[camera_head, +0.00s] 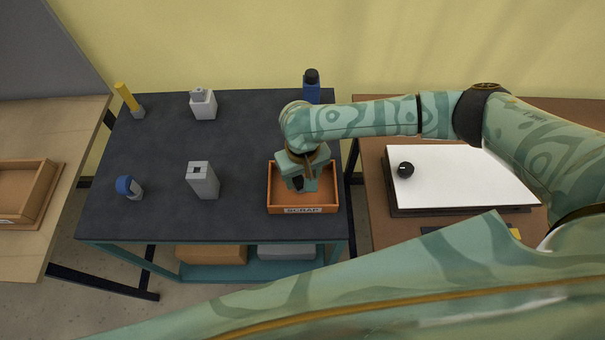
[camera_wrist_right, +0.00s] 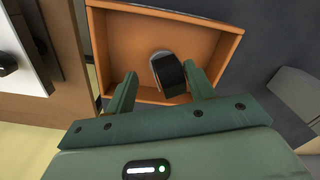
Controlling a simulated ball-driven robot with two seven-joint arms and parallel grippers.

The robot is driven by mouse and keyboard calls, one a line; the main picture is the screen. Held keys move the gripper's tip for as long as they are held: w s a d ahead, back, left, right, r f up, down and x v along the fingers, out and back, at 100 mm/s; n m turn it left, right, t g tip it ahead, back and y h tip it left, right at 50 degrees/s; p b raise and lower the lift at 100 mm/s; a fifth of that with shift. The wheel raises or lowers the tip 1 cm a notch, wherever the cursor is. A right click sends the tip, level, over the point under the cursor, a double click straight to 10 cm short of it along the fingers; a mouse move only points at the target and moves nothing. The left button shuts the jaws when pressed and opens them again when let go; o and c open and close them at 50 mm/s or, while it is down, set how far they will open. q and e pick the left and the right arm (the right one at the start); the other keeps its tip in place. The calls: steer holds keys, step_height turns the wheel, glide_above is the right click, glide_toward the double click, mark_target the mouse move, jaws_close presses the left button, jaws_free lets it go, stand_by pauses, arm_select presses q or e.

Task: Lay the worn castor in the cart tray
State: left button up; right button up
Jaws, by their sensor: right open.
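The worn castor, a black wheel with a pale grey round part (camera_wrist_right: 168,74), lies in the orange cart tray (camera_wrist_right: 218,38), whose front is marked SCRAP in the head view (camera_head: 302,210). In the head view only a dark bit of the castor shows below my gripper. My right gripper (camera_head: 301,182) is over the tray, pointing down. In the right wrist view its two fingers (camera_wrist_right: 158,88) are apart, with the castor between and just beyond their tips; whether one finger touches it I cannot tell. My left gripper is not in view.
The dark cart top (camera_head: 240,140) also bears a blue bottle (camera_head: 312,90), a white container (camera_head: 203,104), a grey block (camera_head: 203,180), a blue-topped item (camera_head: 128,187) and a yellow-handled item (camera_head: 127,97). Right of it, a black round part (camera_head: 405,169) sits on a white lightbox (camera_head: 460,175).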

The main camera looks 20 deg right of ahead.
mark_target(302, 177)
step_height(302, 177, up, 12)
steer(key=p, duration=0.4)
steer(key=shift+p, duration=0.3)
